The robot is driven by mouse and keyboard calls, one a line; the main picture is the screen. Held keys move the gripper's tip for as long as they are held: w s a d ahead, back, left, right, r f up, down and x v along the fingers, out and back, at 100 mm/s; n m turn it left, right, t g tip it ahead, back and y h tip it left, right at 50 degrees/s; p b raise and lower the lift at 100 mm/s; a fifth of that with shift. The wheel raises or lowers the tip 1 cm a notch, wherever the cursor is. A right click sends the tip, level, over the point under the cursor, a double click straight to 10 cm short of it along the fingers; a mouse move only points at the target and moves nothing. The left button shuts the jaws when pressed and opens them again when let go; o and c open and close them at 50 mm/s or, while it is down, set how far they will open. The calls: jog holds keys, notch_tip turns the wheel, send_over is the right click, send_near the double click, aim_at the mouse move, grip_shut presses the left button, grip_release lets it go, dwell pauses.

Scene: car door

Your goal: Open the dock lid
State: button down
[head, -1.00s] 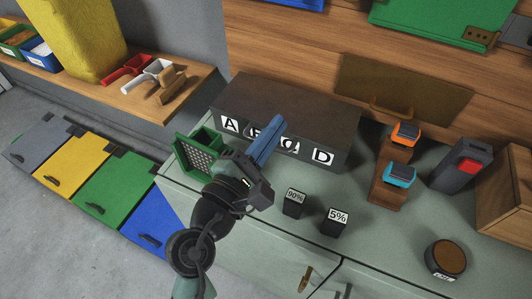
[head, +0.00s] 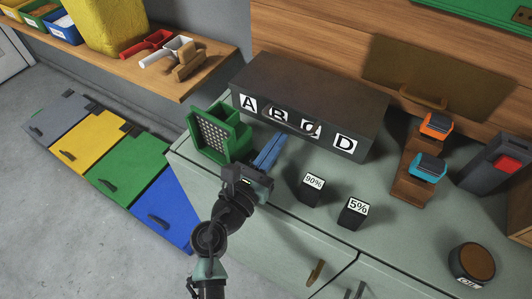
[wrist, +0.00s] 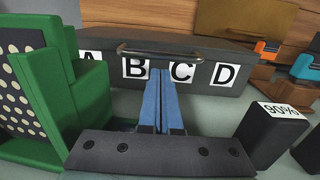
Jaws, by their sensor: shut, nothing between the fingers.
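The dock appears to be the long dark box (head: 312,92) on the counter, with white labels A, B, C and D along its front. Its flat dark top is down. In the wrist view the fingertips (wrist: 160,72) point at the box between B and C, just below the handle. I cannot tell whether they touch it.
A green perforated holder (head: 232,152) stands close left of my gripper. Black blocks marked 90% (head: 311,188) and 5% (head: 353,213) stand to the right. A wooden stand (head: 408,183) with orange and blue devices is farther right. A brown panel with a handle (head: 424,101) is behind.

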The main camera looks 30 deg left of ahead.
jog(key=shift+w, duration=0.45)
jog(key=shift+r, duration=0.15)
jog(key=r+p, duration=0.1)
jog(key=p, duration=0.2)
jog(key=shift+s+r+g, duration=0.1)
jog(key=shift+g, duration=0.2)
jog(key=shift+r+p, duration=0.15)
jog(key=shift+p, duration=0.5)
